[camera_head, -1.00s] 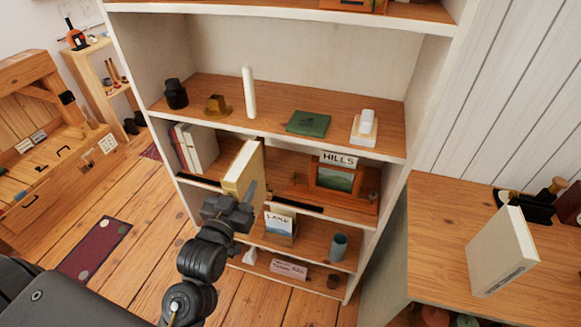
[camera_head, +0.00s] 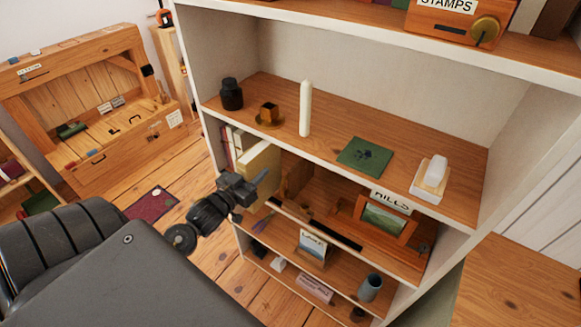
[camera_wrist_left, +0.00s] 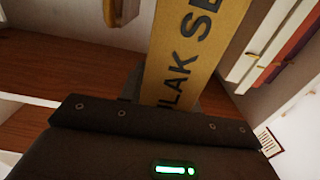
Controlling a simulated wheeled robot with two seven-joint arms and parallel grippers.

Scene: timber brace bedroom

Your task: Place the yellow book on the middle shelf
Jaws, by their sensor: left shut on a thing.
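My left gripper (camera_head: 243,188) is shut on the yellow book (camera_head: 259,172), which stands upright in its jaws. In the head view the book is at the left part of the middle shelf (camera_head: 328,196), close beside the books standing there. In the left wrist view the yellow book (camera_wrist_left: 195,50) shows its spine with dark letters, rising from the gripper. The gripper's fingers are mostly hidden there. I cannot tell whether the book touches the shelf board. My right gripper is not in view.
Standing books (camera_head: 236,142) fill the shelf's left end. A framed picture (camera_head: 384,217) with a HILLS sign stands on its right. A wooden workbench (camera_head: 85,110) stands at left.

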